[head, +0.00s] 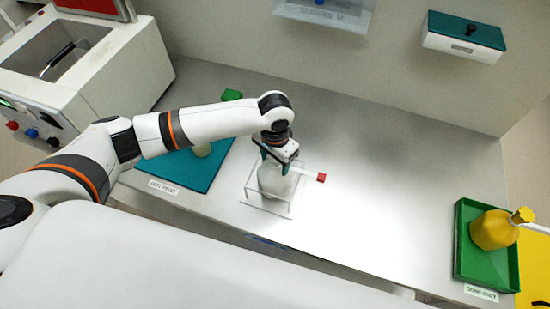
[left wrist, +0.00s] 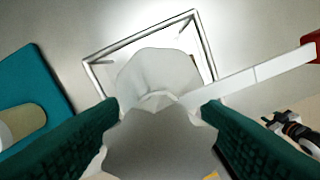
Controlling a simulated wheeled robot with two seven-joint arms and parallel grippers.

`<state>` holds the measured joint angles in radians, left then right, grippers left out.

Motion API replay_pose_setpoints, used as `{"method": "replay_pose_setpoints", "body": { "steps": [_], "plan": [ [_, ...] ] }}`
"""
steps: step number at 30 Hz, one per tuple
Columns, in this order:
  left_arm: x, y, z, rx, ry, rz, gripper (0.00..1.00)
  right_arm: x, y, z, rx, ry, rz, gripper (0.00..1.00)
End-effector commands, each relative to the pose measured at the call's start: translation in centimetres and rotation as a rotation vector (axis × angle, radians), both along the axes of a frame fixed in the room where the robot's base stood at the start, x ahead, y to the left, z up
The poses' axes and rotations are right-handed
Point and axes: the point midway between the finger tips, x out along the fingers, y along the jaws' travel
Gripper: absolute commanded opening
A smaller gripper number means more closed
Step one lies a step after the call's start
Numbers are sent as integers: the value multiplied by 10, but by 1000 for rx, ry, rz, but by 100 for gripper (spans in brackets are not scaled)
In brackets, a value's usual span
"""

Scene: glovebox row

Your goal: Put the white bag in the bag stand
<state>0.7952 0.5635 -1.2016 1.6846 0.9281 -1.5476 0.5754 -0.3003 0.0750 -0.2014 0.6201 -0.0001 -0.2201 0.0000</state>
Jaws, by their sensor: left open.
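The white bag (head: 268,181) sits within the wire frame of the bag stand (head: 287,208) on the steel bench. In the left wrist view the bag (left wrist: 155,72) shows inside the stand's square rim (left wrist: 138,32), with its gathered neck and flared top nearer the camera. A white strip with a red end (head: 321,177) sticks out to the right beside the bag. My left gripper (head: 277,162) is over the bag's top. Its teal fingers (left wrist: 161,104) are open, one on each side of the neck, with a gap visible at the fingertips. My right gripper is not in view.
A teal mat (head: 205,172) with a pale round object (head: 202,150) lies left of the stand. A green tray (head: 466,250) holding a yellow bottle (head: 492,230) stands at the far right. The bench between stand and tray is clear. A white machine (head: 95,85) stands at left.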

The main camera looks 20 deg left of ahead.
Motion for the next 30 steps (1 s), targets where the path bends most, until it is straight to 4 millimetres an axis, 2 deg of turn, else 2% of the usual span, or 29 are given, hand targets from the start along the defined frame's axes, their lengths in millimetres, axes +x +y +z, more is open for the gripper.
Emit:
{"method": "replay_pose_setpoints", "body": {
  "steps": [5, 15, 21, 30],
  "plan": [
    [1, 0, 11, -1, -2, 0, 59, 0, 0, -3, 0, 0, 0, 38],
    [1, 0, 80, -2, -5, -1, 59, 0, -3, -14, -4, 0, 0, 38],
    [1, -1, 112, -2, -2, 0, 59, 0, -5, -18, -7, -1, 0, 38],
    [0, 0, 123, 0, 1, 1, 59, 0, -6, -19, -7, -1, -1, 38]
  ]
}}
